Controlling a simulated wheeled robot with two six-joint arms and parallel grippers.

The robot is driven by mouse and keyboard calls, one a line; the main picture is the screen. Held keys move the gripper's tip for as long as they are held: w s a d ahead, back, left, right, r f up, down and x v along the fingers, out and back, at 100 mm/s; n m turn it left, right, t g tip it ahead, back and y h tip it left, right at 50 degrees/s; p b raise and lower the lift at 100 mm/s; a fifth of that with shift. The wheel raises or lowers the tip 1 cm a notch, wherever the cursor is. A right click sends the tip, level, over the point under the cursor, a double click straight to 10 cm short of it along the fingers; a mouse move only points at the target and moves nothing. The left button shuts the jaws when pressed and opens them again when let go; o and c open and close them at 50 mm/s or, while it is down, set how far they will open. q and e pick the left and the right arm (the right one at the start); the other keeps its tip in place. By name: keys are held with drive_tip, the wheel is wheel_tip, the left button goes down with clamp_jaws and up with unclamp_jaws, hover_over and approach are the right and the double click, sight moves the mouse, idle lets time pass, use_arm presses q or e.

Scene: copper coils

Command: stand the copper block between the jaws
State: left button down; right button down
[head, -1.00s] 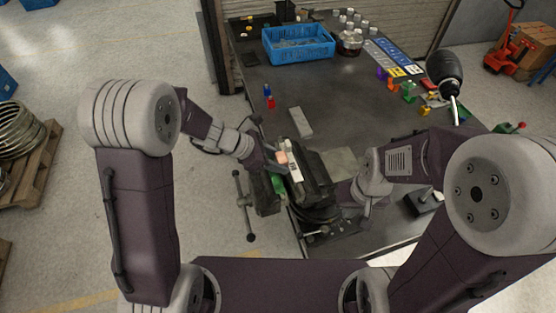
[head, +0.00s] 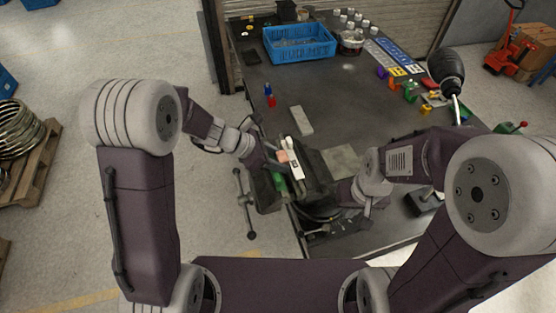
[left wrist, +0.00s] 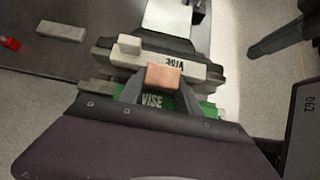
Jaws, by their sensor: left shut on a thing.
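The copper block (head: 282,156) is a small orange-pink block held at the tips of my left gripper (head: 276,162). In the left wrist view the copper block (left wrist: 163,77) sits between the two grey fingers, over the vise. The vise (head: 318,172) is dark with green parts and stands at the table's near left edge. I cannot tell whether the block touches the jaws. My right gripper (head: 366,208) hangs right of the vise; its fingers are unclear.
A grey bar (head: 301,120) lies on the table behind the vise. A blue crate (head: 300,44), a jar (head: 351,45) and several coloured small parts stand farther back. The vise handle (head: 243,205) sticks out left of the table. The middle of the table is mostly clear.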

use_arm(q)
drive_tip(key=shift+s+f, duration=0.15)
drive_tip(key=shift+f, duration=0.25)
